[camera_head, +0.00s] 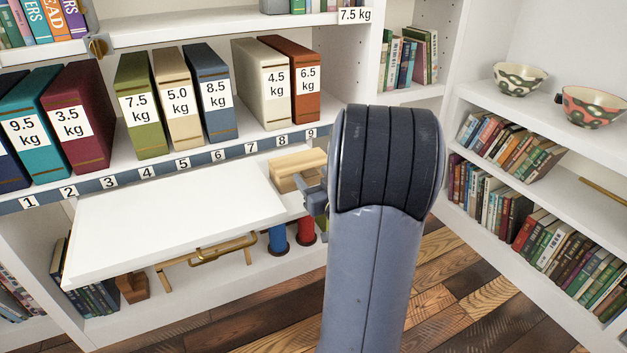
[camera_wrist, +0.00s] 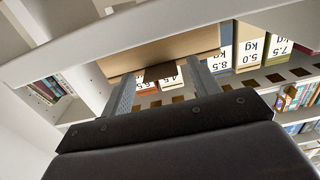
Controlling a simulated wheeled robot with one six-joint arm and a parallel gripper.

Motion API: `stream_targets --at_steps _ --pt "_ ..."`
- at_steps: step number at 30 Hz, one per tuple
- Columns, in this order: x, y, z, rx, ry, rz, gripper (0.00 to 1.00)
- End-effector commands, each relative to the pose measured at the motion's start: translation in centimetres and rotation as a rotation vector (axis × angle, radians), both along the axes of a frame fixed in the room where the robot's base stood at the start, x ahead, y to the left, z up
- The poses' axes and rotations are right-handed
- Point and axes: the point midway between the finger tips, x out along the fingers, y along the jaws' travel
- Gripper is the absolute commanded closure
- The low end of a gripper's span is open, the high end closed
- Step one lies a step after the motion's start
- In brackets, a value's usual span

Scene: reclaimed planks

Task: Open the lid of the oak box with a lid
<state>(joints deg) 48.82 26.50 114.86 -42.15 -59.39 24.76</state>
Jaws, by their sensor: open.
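The oak box (camera_head: 292,166) is a small pale wooden box on the right end of the shelf, below the numbered strip. Its lid looks shut, though my gripper and arm hide part of its front and right side. My gripper (camera_head: 317,192) is at the box's near right side. In the wrist view, which is upside down, the box (camera_wrist: 165,48) spans the space beyond the two fingers of my gripper (camera_wrist: 163,82). A small brown tab shows between the fingers. The fingers are apart with nothing clearly held; I cannot tell whether they touch the box.
A white board (camera_head: 175,215) juts out left of the box. Weight-labelled binders (camera_head: 205,95) stand on the shelf behind. Blue (camera_head: 278,240) and red (camera_head: 305,230) spools sit below. A right-hand bookcase holds two bowls (camera_head: 592,105). Plank floor (camera_head: 470,290) is clear.

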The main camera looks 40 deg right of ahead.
Motion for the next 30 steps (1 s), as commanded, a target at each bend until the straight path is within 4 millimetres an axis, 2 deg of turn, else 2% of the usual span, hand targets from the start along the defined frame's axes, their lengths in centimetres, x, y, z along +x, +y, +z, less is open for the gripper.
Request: stream_targets --at_steps 10,30 --pt "0.45 -0.08 -0.01 0.001 0.001 0.0 0.42" --pt "0.43 -0.07 0.0 0.0 0.001 0.0 0.97"
